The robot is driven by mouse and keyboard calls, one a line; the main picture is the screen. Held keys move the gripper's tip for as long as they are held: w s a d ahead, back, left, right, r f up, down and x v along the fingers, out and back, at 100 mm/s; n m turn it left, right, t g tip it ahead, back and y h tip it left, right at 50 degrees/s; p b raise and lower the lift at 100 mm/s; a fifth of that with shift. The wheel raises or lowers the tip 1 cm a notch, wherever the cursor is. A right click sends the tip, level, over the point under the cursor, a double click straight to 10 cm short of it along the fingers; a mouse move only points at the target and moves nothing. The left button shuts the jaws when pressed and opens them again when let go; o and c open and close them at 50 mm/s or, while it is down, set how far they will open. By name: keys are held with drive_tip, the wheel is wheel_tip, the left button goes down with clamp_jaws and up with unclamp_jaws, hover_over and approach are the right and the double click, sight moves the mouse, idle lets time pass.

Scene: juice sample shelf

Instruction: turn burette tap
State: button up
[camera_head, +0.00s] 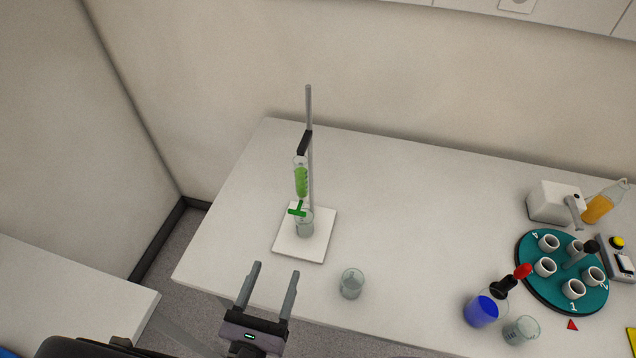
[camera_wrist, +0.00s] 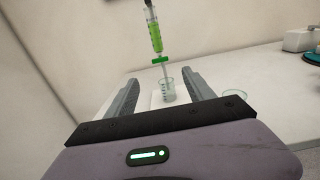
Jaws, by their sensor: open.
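The burette (camera_head: 301,178) holds green liquid and hangs upright from a clamp on a grey stand rod (camera_head: 308,105). Its green tap (camera_head: 297,210) sits at the lower end, above a glass beaker (camera_head: 305,226) on the white stand base (camera_head: 291,250). In the wrist view the burette (camera_wrist: 153,32), the green tap (camera_wrist: 160,60) and the beaker (camera_wrist: 168,92) show between my fingers. My gripper (camera_head: 274,273) is open and empty, in front of the stand and apart from the tap. In the wrist view my gripper (camera_wrist: 162,90) points toward the stand.
A second empty beaker (camera_head: 351,283) stands on the table (camera_head: 420,210) right of my gripper. Farther right are a blue-filled bottle (camera_head: 481,311), another beaker (camera_head: 521,330), a teal carousel (camera_head: 540,285) with several cups, and an orange juice bottle (camera_head: 602,205). The table between is clear.

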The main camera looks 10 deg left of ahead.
sight(298, 214)
drive_tip(key=w, duration=0.5)
drive_tip(key=w+b, duration=0.1)
drive_tip(key=w, duration=0.5)
drive_tip(key=w+d, duration=0.1)
drive_tip(key=w, duration=0.4)
drive_tip(key=shift+w, duration=0.25)
drive_tip(key=shift+c, duration=0.2)
clamp_jaws()
drive_tip(key=m+b, duration=0.2)
drive_tip(key=b, duration=0.1)
drive_tip(key=shift+f, duration=0.4)
drive_tip(key=m+b, duration=0.2)
drive_tip(key=shift+d+m+b, duration=0.15)
drive_tip(key=shift+m+b, duration=0.15)
drive_tip(key=shift+m, duration=0.1)
drive_tip(key=shift+r+m, duration=0.3)
drive_tip(key=shift+o, duration=0.2)
unclamp_jaws()
